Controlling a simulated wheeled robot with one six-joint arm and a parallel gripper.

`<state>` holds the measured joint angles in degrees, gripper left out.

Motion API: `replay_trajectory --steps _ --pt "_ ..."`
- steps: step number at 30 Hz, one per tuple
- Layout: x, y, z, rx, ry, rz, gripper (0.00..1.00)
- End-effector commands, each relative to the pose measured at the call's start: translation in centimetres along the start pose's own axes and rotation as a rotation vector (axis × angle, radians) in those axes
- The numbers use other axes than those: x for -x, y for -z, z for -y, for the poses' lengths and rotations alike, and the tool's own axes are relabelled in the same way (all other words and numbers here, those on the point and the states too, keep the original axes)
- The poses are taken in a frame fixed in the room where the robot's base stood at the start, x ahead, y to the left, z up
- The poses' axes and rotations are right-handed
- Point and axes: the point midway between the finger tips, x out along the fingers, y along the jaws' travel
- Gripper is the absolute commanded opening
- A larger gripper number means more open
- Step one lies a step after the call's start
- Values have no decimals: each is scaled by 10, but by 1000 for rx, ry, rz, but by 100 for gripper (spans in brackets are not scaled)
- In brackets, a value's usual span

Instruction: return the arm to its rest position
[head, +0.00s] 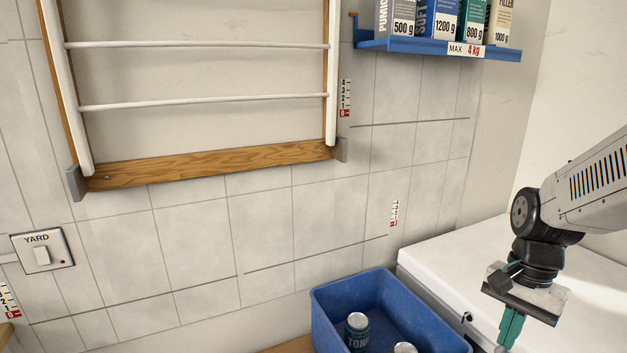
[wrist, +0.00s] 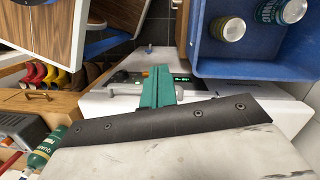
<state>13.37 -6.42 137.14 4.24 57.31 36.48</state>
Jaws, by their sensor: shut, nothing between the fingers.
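My gripper (head: 507,333) is at the right of the head view, pointing down from my arm, in front of a white box-shaped unit. Its green fingers are together with nothing between them. In the wrist view the green fingers (wrist: 158,84) also show closed, over the white unit with a small lit green display (wrist: 182,79). The fingertips appear clear of the blue bin, which stands to their left in the head view.
The blue bin (head: 330,309) holds cans (head: 357,330). A blue shelf (head: 430,47) with several packets hangs on the wall above. A wooden rack (head: 210,163) with white rails is at left, near a YARD switch (head: 41,255). Red and yellow boots (wrist: 48,76) show in the wrist view.

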Motion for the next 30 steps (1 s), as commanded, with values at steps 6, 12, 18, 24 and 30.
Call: replay_trajectory --steps 6,12,18,24,30 --pt "40 -71 -36 577 -28 -54 0" --pt "60 -115 -63 851 -31 -143 0" --pt "73 -134 -69 899 7 -241 0" --pt "77 -139 -68 915 18 -263 0" --pt "77 -138 -68 914 18 -263 0"
